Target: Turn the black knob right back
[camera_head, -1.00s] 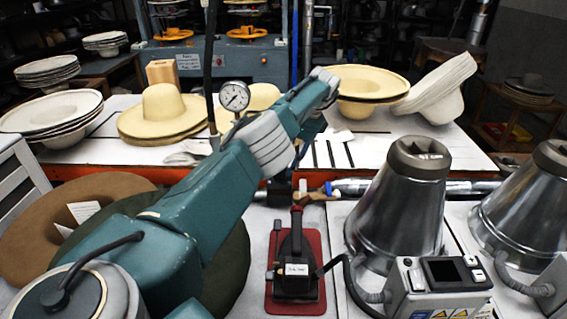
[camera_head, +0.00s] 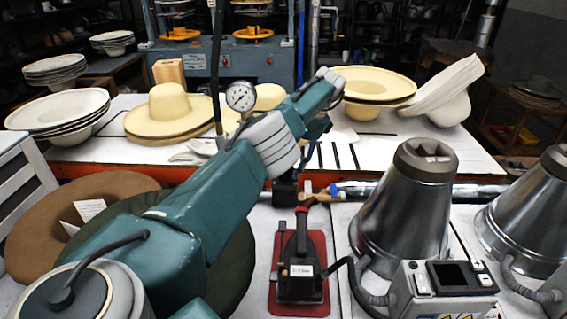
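My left arm (camera_head: 190,205) reaches from the lower left up to the middle, its wrist end above the back edge of the near bench. The fingers of my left gripper do not show; the arm covers that area. A short dark cylindrical part (camera_head: 285,191) shows just below the wrist; I cannot tell whether it is the black knob or part of something else. No black knob can be made out for certain. My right gripper is not in view.
A black iron (camera_head: 298,262) stands on a red mat (camera_head: 320,250). Metal cones (camera_head: 405,205) and a control box (camera_head: 445,290) are at right. A pressure gauge (camera_head: 240,96) and straw hats (camera_head: 168,108) are behind my arm. A brown hat (camera_head: 60,215) lies at left.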

